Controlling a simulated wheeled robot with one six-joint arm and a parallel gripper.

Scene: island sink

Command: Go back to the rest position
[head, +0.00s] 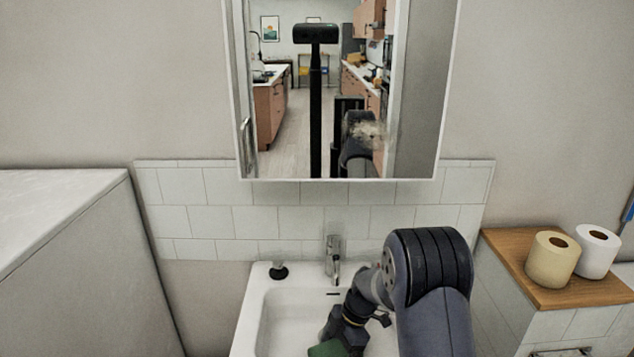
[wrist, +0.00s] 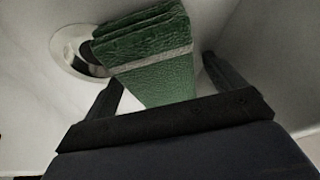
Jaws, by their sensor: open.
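A green, leathery-looking item with a pale stripe and layered edges (wrist: 155,55) is in the sink, beside and partly over the round drain (wrist: 75,50). It also shows in the head view (head: 327,349), at the bottom edge. My gripper (wrist: 165,80) is open, with one dark finger on each side of the green item. I cannot tell whether either finger touches it. In the head view my arm reaches down into the white sink (head: 262,318), and the fingers are mostly hidden.
A chrome faucet (head: 334,262) stands behind the sink, close to my arm. A small dark-based object (head: 279,271) sits on the left rim. A mirror (head: 285,120) hangs above. A wooden shelf (head: 500,262) with two paper rolls (head: 553,262) is at the right.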

